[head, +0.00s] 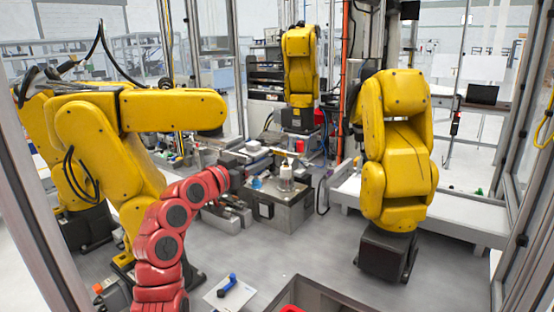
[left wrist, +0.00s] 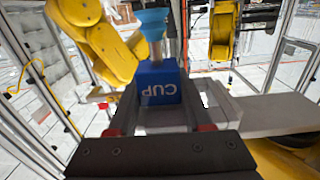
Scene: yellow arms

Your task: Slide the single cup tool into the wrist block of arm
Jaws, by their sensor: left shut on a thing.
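The single cup tool is a blue block (left wrist: 158,84) marked CUP, with a metal stem and a light blue suction cup (left wrist: 153,20) at the top of the left wrist view. My left gripper (left wrist: 160,112) is shut on the block, which sits between its grey fingers. In the head view my red left arm reaches up from below, and its dark gripper (head: 240,164) is by the grey workbench. Several yellow arms stand around; one at the left (head: 170,110) stretches over my arm. I cannot tell which bears the wrist block. My right gripper is not in view.
A grey metal box (head: 280,208) with a clear container (head: 286,176) on it stands beside the gripper. A yellow arm (head: 398,150) stands at the right, another (head: 300,65) at the back. A blue tool (head: 228,285) lies on a white sheet. Grey floor is clear at centre right.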

